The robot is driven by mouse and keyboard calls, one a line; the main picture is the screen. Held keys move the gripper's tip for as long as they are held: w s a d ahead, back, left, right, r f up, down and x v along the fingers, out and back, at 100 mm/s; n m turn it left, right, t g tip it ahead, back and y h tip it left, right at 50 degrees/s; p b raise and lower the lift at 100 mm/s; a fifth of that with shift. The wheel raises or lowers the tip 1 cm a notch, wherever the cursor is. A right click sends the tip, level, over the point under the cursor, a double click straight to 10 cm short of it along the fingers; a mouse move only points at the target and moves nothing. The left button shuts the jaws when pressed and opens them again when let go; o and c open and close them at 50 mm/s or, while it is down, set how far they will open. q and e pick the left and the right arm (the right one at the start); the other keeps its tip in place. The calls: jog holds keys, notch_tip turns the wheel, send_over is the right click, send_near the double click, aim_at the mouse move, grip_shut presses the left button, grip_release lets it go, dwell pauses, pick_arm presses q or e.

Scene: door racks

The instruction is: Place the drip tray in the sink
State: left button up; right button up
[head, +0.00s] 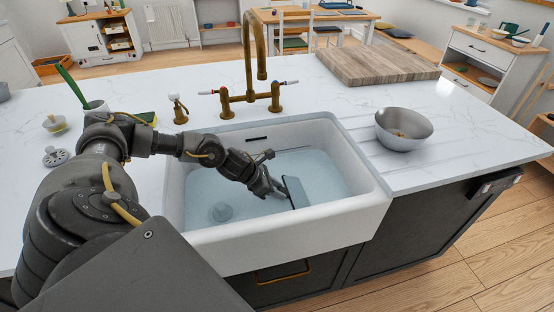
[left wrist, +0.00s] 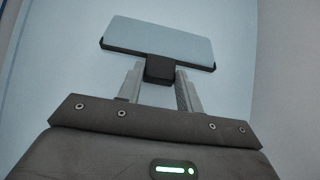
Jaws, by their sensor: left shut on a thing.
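The drip tray (head: 295,192) is a small flat rectangle with a dark rim and a tab. In the left wrist view the drip tray (left wrist: 158,38) shows a pale blue-grey face. My left gripper (head: 276,187) reaches down inside the white sink (head: 290,238). In the wrist view the fingers of my left gripper (left wrist: 159,76) are shut on the tray's black tab. In the head view the tray is tilted steeply, within the basin's outline. I cannot tell whether its lower edge touches the basin floor. My right gripper is not in view.
A brass tap (head: 250,95) stands behind the sink. A metal bowl (head: 403,130) sits on the counter to the right, and a wooden board (head: 378,66) lies behind. The sink's front wall is close to my arm.

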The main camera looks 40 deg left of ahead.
pick_arm(q)
jog(key=shift+f, duration=0.95)
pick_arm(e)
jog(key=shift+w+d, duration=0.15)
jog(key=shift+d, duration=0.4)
pick_arm(q)
jog(key=shift+f, duration=0.15)
jog(key=o, duration=1)
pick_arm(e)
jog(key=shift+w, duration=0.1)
